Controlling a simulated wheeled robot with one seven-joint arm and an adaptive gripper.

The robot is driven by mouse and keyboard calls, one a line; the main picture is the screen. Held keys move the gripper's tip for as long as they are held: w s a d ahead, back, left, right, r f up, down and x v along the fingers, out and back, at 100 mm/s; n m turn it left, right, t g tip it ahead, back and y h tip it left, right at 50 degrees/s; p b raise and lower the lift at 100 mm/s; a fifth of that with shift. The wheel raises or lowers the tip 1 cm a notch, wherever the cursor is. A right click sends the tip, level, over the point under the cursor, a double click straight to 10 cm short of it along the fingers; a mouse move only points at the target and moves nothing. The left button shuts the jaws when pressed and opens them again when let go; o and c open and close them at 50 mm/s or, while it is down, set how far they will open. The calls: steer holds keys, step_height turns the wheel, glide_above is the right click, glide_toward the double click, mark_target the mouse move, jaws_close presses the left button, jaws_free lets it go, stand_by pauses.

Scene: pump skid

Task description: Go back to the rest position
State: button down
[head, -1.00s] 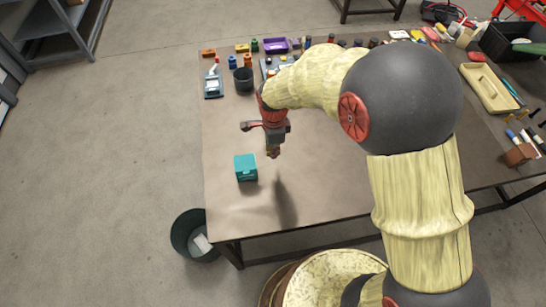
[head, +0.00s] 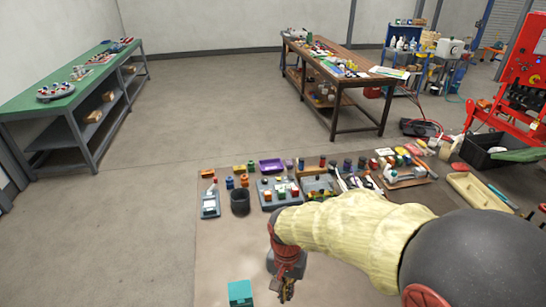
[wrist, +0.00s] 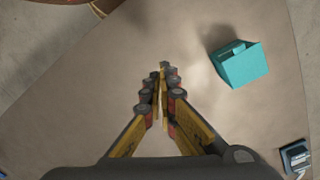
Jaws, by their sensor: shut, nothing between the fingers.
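My gripper (head: 287,289) hangs over the near table, low in the head view, with its fingers together and nothing between them. In the wrist view my gripper (wrist: 162,72) points down at the bare tabletop, its yellow and dark fingers meeting at the tips. A teal box (head: 240,292) sits on the table to the left of my gripper in the head view, apart from it. The teal box (wrist: 240,63) also shows at the upper right of the wrist view.
The near table (head: 215,255) holds a dark cup (head: 240,202), a blue-grey device (head: 210,204), a purple tray (head: 271,166) and several small parts along its back. A cream tray (head: 478,190) and black crate (head: 488,150) are at right. A green-topped bench (head: 60,103) stands far left.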

steer(key=s+d+r+n+t, duration=0.1)
steer(key=s+d+r+t, duration=0.1)
steer(key=d+r, duration=0.3)
steer(key=s+d+r+n+t, duration=0.1)
steer(key=s+d+r+t, duration=0.1)
steer(key=s+d+r, duration=0.3)
steer(key=s+d+r+n+t, duration=0.1)
steer(key=s+d+r, duration=0.3)
steer(key=r, duration=0.8)
steer(key=shift+s+d+n+t, duration=0.25)
steer(key=shift+d+n+t, duration=0.05)
steer(key=shift+d+t, duration=0.4)
